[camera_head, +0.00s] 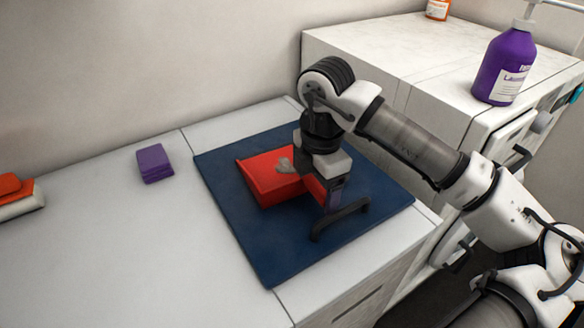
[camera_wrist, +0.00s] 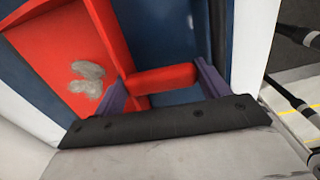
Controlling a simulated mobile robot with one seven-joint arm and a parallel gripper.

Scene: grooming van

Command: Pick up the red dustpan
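The red dustpan (camera_head: 270,184) lies on the dark blue mat (camera_head: 270,245) on the white counter, with grey clumps (camera_head: 285,166) in its pan. My gripper (camera_wrist: 162,80) points down over the dustpan's handle side, and my wrist hides part of the dustpan in the head view. In the wrist view, the pan (camera_wrist: 65,62) is at the left and its short red handle (camera_wrist: 165,78) reaches right between my two purple fingers. The fingers are wide apart, one near each end of the handle. Whether either touches it I cannot tell.
A purple block (camera_head: 154,163) lies on the counter left of the mat. An orange and white item (camera_head: 18,196) is at the far left. A purple bottle (camera_head: 504,66) and an orange-labelled bottle (camera_head: 437,9) stand on the higher cabinet at the right. The counter's left front is clear.

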